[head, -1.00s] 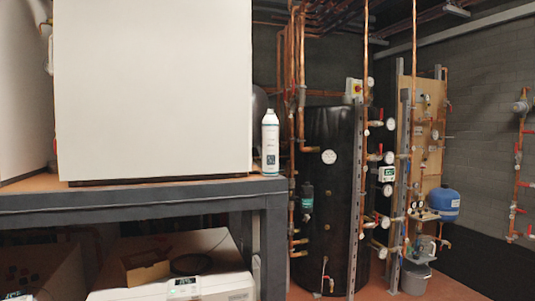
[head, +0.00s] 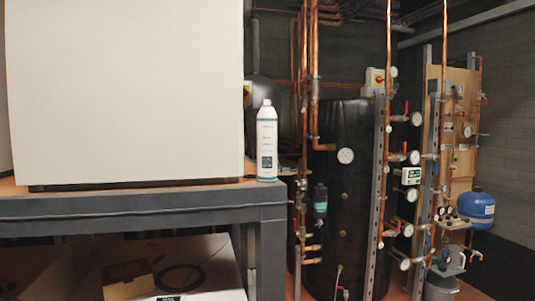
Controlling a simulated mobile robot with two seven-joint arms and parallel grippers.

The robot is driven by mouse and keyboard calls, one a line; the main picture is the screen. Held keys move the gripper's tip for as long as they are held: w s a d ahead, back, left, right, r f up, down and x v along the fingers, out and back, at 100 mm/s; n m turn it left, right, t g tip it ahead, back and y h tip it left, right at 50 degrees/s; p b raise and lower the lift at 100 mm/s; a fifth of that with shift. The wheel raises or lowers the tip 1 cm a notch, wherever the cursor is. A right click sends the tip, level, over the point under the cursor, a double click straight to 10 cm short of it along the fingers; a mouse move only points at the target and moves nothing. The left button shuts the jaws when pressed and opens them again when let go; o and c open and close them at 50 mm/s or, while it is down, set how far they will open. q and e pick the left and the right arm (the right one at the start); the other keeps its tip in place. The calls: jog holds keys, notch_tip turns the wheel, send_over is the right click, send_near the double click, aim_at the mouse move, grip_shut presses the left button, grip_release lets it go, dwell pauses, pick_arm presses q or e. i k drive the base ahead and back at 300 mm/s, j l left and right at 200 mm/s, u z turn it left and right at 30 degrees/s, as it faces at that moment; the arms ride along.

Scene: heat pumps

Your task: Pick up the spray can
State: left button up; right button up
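The spray can (head: 267,142) is a tall white can with a narrow top and a dark label on its lower part. It stands upright at the right end of the shelf (head: 150,206), just right of the large white box. Neither of my grippers shows in the head view.
The large white box (head: 125,92) fills most of the shelf top. Below are a white unit (head: 215,270) and a small brown box (head: 127,278). A black tank (head: 345,200) with copper pipes and gauges stands behind on the right. A blue vessel (head: 476,208) hangs farther right.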

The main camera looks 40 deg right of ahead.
aim_at(266, 117)
jog(key=i+l, duration=0.1)
jog(key=l, duration=0.35)
jog(key=i+l+u, duration=0.1)
jog(key=l, duration=0.4)
jog(key=i+l, duration=0.1)
jog(key=l, duration=0.35)
jog(key=u, duration=0.05)
